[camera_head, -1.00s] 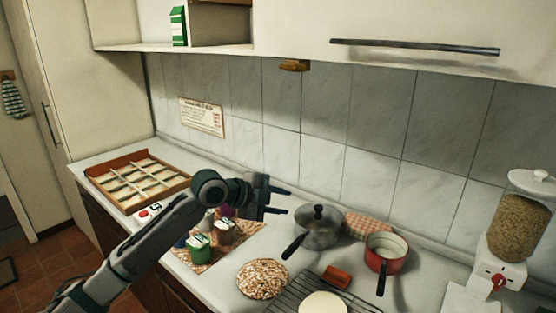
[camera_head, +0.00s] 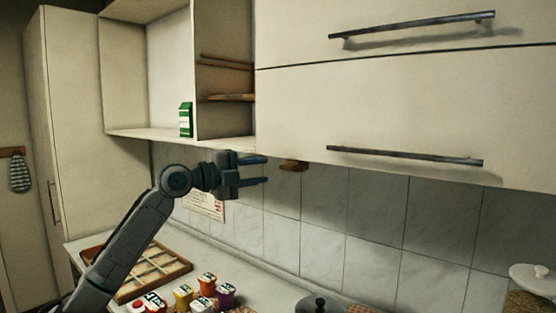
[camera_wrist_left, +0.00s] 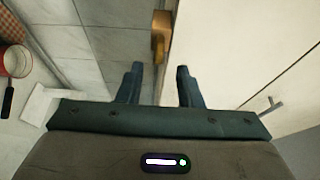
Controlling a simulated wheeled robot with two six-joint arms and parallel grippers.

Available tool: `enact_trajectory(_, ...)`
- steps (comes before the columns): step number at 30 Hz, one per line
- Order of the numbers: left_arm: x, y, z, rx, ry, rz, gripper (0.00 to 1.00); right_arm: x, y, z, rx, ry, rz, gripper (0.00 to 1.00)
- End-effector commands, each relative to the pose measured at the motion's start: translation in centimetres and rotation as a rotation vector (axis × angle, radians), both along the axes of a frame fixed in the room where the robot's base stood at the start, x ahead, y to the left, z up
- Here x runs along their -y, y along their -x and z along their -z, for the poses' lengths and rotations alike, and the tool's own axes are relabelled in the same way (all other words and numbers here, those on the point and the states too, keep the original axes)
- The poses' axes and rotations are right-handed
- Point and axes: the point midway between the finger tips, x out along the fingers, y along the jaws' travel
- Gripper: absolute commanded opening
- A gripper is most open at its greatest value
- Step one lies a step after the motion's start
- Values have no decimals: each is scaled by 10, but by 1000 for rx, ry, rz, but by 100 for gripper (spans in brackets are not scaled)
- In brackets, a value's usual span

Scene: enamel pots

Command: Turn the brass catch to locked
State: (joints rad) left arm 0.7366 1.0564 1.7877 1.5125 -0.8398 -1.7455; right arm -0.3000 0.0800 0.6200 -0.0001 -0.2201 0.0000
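The brass catch (camera_head: 294,166) is a small golden-brown piece under the bottom edge of the wall cabinet, against the tiles. In the left wrist view the catch (camera_wrist_left: 160,36) lies just beyond the fingertips, near the top. My left gripper (camera_head: 266,171) is open and empty, just left of the catch in the head view, with its fingers pointing right towards it. In the left wrist view its two fingers (camera_wrist_left: 158,70) are apart with a gap between them, not touching the catch. My right gripper is not in view.
The closed cabinet door (camera_head: 400,115) with a bar handle (camera_head: 405,156) is above and right of the catch. An open shelf holds a green-and-white carton (camera_head: 186,120). Below, the counter carries a divided wooden tray (camera_head: 150,270), several small jars and a pot (camera_head: 318,305).

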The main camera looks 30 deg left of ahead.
Motion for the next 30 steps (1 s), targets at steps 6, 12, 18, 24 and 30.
enact_trajectory(6, 15, -27, -4, -1, 5, 3, 33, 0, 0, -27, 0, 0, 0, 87)
enact_trajectory(12, 23, -46, -3, -1, 3, 1, 33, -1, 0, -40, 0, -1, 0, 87)
enact_trajectory(18, 28, -53, 0, -1, 0, 0, 33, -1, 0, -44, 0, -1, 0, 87)
enact_trajectory(24, 28, -54, 1, -2, -1, 0, 33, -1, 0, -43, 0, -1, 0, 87)
enact_trajectory(30, 28, -54, 1, -2, -1, 0, 7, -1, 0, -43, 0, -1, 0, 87)
